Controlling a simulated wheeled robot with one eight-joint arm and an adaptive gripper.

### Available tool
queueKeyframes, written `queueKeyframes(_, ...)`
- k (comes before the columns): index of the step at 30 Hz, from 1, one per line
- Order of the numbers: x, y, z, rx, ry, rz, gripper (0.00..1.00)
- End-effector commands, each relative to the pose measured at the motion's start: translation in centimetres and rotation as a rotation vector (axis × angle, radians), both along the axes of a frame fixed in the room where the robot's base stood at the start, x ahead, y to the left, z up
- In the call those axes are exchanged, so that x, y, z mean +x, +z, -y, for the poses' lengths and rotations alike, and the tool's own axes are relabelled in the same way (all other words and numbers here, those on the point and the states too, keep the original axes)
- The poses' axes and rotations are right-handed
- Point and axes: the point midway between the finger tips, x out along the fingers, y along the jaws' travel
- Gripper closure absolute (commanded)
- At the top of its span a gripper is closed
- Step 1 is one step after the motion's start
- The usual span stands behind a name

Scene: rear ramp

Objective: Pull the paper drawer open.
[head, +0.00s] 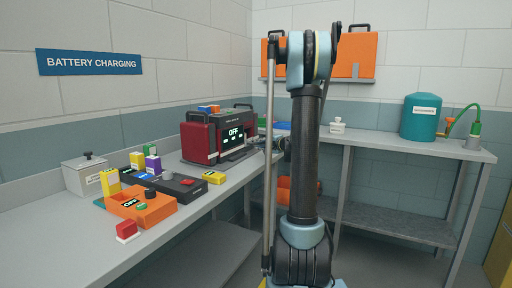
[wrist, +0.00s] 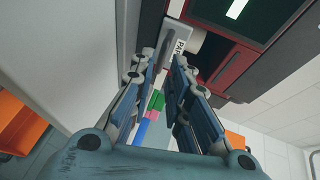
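The paper drawer (wrist: 177,38) shows at the top middle of the wrist view as a pale front with a partly hidden label reading "PAP". A grey upright handle strip is at its left side. The drawer belongs to a dark red and black machine (wrist: 236,66), which also stands on the left bench in the head view (head: 200,141) with "OFF" on its screen. My gripper (wrist: 164,58) has its fingertips apart close in front of the drawer front. I cannot tell whether they touch the handle. In the head view my gripper (head: 277,143) is small and partly hidden by my arm.
The left bench (head: 205,190) carries an orange box (head: 150,211), a yellow block (head: 214,177) and a lidded grey box (head: 82,176). A teal tank (head: 420,118) stands on the right bench (head: 390,147). Orange cases (head: 355,55) sit on a wall shelf.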

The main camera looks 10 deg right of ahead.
Motion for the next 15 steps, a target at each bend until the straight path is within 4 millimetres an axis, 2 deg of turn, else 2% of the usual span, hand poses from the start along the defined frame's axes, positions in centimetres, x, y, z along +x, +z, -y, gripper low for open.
queueKeyframes(6, 2.6, -0.6, -1.5, -0.002, 0.001, 0.001, 0.84)
queueKeyframes(15, 3.9, -0.9, -2.2, -0.001, 0.0, 0.0, 0.84)
